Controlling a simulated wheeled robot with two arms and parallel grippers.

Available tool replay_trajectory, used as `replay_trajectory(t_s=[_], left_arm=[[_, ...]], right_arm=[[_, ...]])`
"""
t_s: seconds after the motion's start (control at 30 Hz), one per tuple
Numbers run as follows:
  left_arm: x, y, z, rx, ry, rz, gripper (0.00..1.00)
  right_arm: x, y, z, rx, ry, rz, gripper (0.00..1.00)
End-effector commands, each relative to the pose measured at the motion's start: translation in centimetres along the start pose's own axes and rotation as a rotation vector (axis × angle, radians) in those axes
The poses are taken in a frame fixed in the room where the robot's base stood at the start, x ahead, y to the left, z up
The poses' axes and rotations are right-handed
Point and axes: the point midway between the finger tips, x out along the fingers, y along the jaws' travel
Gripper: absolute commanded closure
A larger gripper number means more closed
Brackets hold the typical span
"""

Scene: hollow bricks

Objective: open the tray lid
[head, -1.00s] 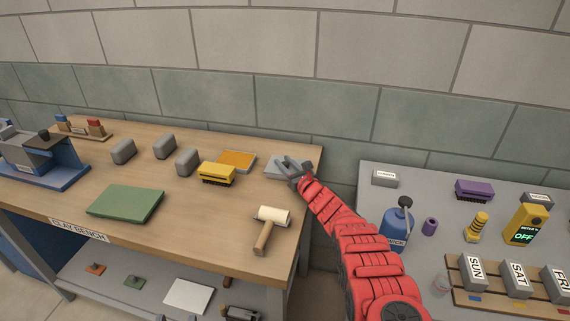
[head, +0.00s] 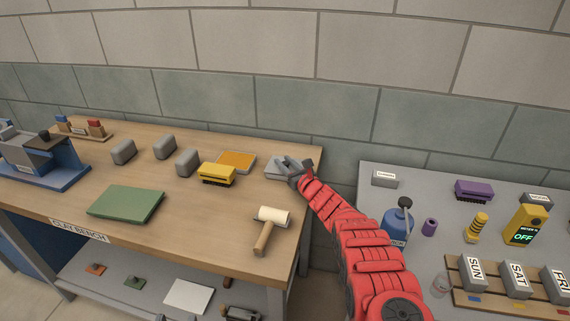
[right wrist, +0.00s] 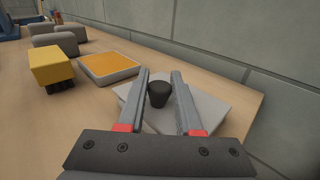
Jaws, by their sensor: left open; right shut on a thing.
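A light grey tray lid (right wrist: 215,102) lies at the far right corner of the wooden bench, with a dark round knob (right wrist: 158,94) on top. My right gripper (right wrist: 160,76) has its two fingers on either side of the knob and is shut on it. In the head view my right gripper (head: 285,163) covers part of the grey lid (head: 272,174) and hides the knob. The lid looks flat in place; what is under it is hidden. My left gripper is not in view.
An orange-topped tray (head: 237,160), a yellow brush (head: 216,174) and several grey blocks (head: 187,162) lie left of the lid. The wall (right wrist: 270,60) is close behind; a grey table (head: 390,171) stands right.

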Motion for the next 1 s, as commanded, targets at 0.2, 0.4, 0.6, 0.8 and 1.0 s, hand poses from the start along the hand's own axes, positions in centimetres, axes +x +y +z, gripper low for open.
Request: replay_trajectory(t_s=[0.2,0.4,0.6,0.8,1.0], left_arm=[[0.1,0.0,0.0,0.0,0.0,0.0,0.5],[-1.7,0.1,0.3,0.0,0.0,0.0,0.5],[-4.4,0.2,0.8,0.0,0.0,0.0,0.5],[-6.9,0.3,1.2,0.0,0.0,0.0,0.5],[-8.1,0.4,1.4,0.0,0.0,0.0,0.5]], right_arm=[[0.3,-0.5,1.2,0.085,0.081,-0.003,1.0],[0.8,-0.8,1.7,0.148,0.146,0.0,1.0],[1.4,-1.6,2.6,0.143,0.142,-0.003,1.0],[1.8,-2.0,3.2,0.144,0.141,-0.001,1.0],[2.0,-2.3,3.8,0.147,0.143,-0.004,1.0]])
